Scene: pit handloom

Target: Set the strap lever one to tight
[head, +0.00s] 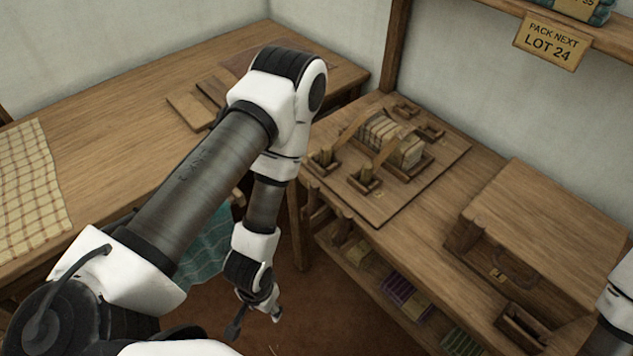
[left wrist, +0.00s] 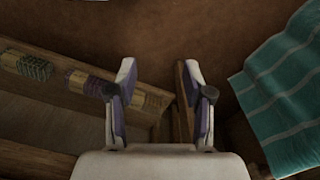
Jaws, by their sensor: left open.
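A wooden board (head: 425,185) on the right-hand bench carries a striped cloth bundle (head: 402,147) with tan straps (head: 391,149) over it. Small wooden strap levers stand in block mounts at the straps' front ends, one at the left (head: 324,158) and one nearer the middle (head: 366,177). I cannot tell which is strap lever one or how each is set. My left gripper (head: 257,316) hangs low, well below and to the left of the board. In the left wrist view my left gripper (left wrist: 159,90) is open and empty. My right gripper is out of view.
A wooden chest (head: 545,225) stands on the bench right of the board. A lower shelf (head: 375,275) holds folded cloths. A teal cloth (head: 208,245) hangs left of my gripper and also shows in the left wrist view (left wrist: 285,95). Another table (head: 110,120) lies left.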

